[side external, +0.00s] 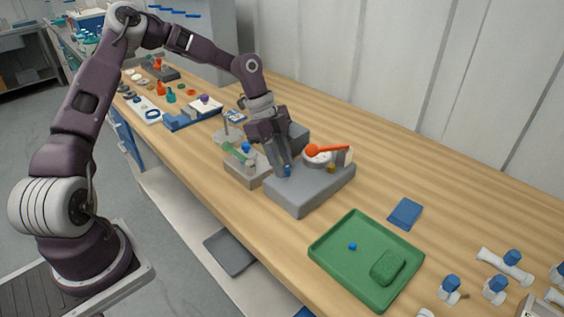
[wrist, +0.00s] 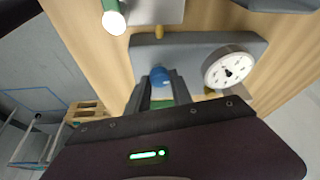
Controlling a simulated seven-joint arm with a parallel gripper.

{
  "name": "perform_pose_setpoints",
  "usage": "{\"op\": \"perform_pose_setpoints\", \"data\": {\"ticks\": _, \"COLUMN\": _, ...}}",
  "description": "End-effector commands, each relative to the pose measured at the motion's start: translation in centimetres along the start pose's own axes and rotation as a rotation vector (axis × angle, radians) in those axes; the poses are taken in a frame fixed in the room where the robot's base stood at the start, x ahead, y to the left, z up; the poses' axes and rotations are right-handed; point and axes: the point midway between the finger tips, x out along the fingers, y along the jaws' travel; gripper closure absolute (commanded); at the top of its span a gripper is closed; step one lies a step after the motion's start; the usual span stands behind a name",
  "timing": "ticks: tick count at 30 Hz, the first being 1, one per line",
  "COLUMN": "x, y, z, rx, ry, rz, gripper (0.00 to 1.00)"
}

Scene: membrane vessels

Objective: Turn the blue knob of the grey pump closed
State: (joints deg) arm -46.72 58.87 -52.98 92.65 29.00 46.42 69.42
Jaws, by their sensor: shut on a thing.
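The grey pump (side external: 312,193) stands on the wooden bench, with a round white gauge and a red-orange lever on top. In the wrist view the pump's grey body (wrist: 190,52) lies beyond the fingers, with the gauge (wrist: 229,70) to the right. The blue knob (side external: 287,170) is at the pump's left end. My gripper (side external: 285,168) points down at it, and the fingers (wrist: 160,92) are shut on the blue knob (wrist: 158,75), one on each side. The fingers hide part of the knob, and I cannot tell its turn angle.
A grey block with a green-capped tube (side external: 238,153) stands close left of the pump. A green tray (side external: 335,266) with a sponge lies in front, and a blue pad (side external: 405,213) lies to the right. White fittings with blue knobs (side external: 495,288) lie at the lower right.

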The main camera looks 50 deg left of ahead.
Motion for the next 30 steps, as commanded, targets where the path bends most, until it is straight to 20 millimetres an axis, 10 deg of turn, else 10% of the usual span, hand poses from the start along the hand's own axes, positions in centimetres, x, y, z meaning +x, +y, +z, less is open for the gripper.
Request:
{"op": "perform_pose_setpoints", "data": {"ticks": 17, "x": 0.06, "y": -0.01, "z": 0.13, "rx": 0.026, "ry": -0.003, "rz": 0.011, "gripper": 1.00}}
{"op": "perform_pose_setpoints", "data": {"ticks": 18, "x": 0.06, "y": -0.01, "z": 0.14, "rx": 0.025, "ry": -0.003, "rz": 0.011, "gripper": 0.67}}
{"op": "perform_pose_setpoints", "data": {"ticks": 21, "x": 0.06, "y": -0.01, "z": 0.11, "rx": 0.025, "ry": -0.002, "rz": 0.011, "gripper": 0.51}}
{"op": "perform_pose_setpoints", "data": {"ticks": 30, "x": -0.21, "y": -0.05, "z": 0.07, "rx": 0.024, "ry": -0.002, "rz": 0.009, "gripper": 0.51}}
